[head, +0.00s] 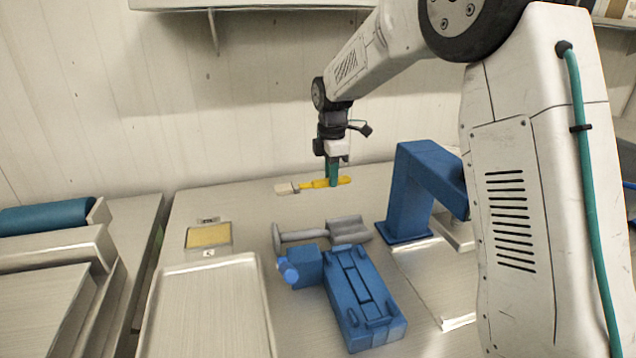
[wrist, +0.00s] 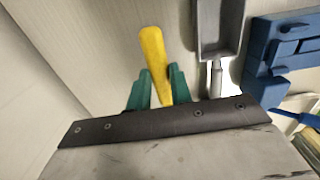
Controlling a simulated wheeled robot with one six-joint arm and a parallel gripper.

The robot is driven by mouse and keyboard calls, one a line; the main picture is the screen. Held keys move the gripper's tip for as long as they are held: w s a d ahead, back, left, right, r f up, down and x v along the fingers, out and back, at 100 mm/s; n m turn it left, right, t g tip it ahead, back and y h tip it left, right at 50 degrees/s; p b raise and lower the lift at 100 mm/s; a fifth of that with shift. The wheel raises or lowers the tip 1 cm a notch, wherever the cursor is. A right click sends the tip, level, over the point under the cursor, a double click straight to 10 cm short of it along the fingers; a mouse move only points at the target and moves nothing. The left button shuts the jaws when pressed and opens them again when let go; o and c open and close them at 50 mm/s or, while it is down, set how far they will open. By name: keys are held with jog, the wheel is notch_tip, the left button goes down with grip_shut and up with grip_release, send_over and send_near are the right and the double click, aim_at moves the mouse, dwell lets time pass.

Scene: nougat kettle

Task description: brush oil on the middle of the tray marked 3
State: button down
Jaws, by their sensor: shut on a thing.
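My gripper (head: 334,181) is at the back of the metal table, its green fingers shut on the yellow handle of a brush (head: 318,184). The brush lies level, with its pale bristle end pointing left. In the wrist view the handle (wrist: 152,48) shows between the fingers (wrist: 160,84), and the bristles are hidden. I cannot tell whether the brush touches the table. A flat metal tray (head: 206,315) is at the front left of the table, left of and nearer than my gripper. A small label stands at its far edge, too small to read surely.
A small shallow dish with a yellow surface (head: 208,236) sits behind the tray. A grey scoop (head: 345,229) and a blue fixture (head: 362,297) lie between my gripper and the table front. A tall blue stand (head: 410,190) is right of the gripper.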

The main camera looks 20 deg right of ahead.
aim_at(299, 185)
jog(key=a+t+h, duration=0.1)
jog(key=a, duration=0.2)
jog(key=s+a+r+n+t+h, duration=0.1)
jog(key=a+h, duration=0.1)
jog(key=a, duration=0.2)
jog(key=a+t+h, duration=0.1)
jog(key=a, duration=0.2)
jog(key=shift+s+a+r+n+t+h, duration=0.15)
jog(key=shift+s+n+t+h, duration=0.15)
jog(key=shift+n+h, duration=0.1)
jog(key=a+r+n+t+h, duration=0.1)
jog(key=a+r+t, duration=0.1)
jog(key=a, duration=0.3)
jog(key=s+a+r+n+t+h, duration=0.1)
jog(key=a+r+t, duration=0.15)
jog(key=a, duration=0.35)
jog(key=a+r+n+t+h, duration=0.1)
jog(key=a+r+t, duration=0.15)
jog(key=a, duration=0.25)
jog(key=shift+s+a+f, duration=0.1)
jog(key=shift+a+f, duration=0.05)
jog(key=shift+f, duration=1.25)
jog(key=shift+a+f, duration=0.15)
jog(key=shift+f, duration=1.25)
jog(key=shift+f, duration=0.55)
jog(key=shift+r, duration=0.1)
notch_tip(299, 185, up, 7)
